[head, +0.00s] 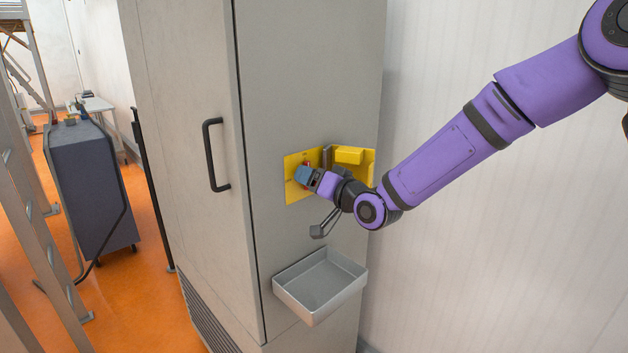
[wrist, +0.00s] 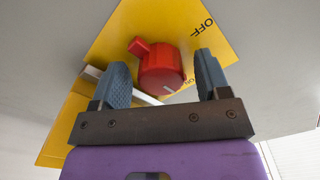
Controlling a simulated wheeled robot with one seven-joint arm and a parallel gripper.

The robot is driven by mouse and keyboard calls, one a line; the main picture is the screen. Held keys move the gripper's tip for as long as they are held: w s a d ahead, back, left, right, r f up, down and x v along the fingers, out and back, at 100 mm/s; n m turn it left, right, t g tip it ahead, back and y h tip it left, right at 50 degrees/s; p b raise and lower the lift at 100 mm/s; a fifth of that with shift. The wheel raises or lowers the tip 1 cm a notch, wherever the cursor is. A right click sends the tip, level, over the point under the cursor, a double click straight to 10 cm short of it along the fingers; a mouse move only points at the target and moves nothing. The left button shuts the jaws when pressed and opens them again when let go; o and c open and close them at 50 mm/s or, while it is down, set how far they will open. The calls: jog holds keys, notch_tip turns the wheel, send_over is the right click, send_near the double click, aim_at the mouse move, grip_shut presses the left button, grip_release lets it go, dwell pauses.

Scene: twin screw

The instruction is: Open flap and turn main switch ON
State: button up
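The red main switch (wrist: 160,66) is a rotary knob on a yellow plate (wrist: 132,24) marked "OFF" at upper right in the wrist view. A pale line on the knob's lower edge faces a small second label, too small to read surely. In the head view the plate (head: 293,192) is on the cabinet front, with the switch mostly hidden. The yellow flap (head: 349,155) appears swung open to the right. My gripper (wrist: 162,68) is open, its blue-grey fingers on either side of the knob, with gaps visible. It also shows in the head view (head: 303,175).
The tall grey cabinet (head: 290,90) has a black door handle (head: 215,155) on its left. An open metal tray (head: 320,283) juts out below my gripper. A white wall is on the right. A dark grey box (head: 90,185) stands on the orange floor at left.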

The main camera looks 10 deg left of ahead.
jog(key=shift+d, duration=0.1)
jog(key=v, duration=1)
jog(key=shift+s+d, duration=0.2)
jog(key=shift+s, duration=0.1)
jog(key=s+d+r+h, duration=0.3)
jog(key=d+h, duration=0.3)
jog(key=d, duration=0.4)
jog(key=s+d+r+h, duration=0.3)
jog(key=d+h, duration=0.3)
jog(key=d, duration=0.5)
jog(key=s+d+r+m+g, duration=0.1)
jog(key=s+d+g, duration=0.1)
jog(key=s+d, duration=0.2)
jog(key=s+d+r+m+g+h, duration=0.1)
jog(key=s+d, duration=0.3)
jog(key=s, duration=0.7)
jog(key=s+d+r+m+g+h, duration=0.1)
jog(key=s+d, duration=0.3)
jog(key=s, duration=0.4)
jog(key=shift+r+m+g, duration=0.3)
jog(key=shift+r+g, duration=0.1)
jog(key=shift+g, duration=0.4)
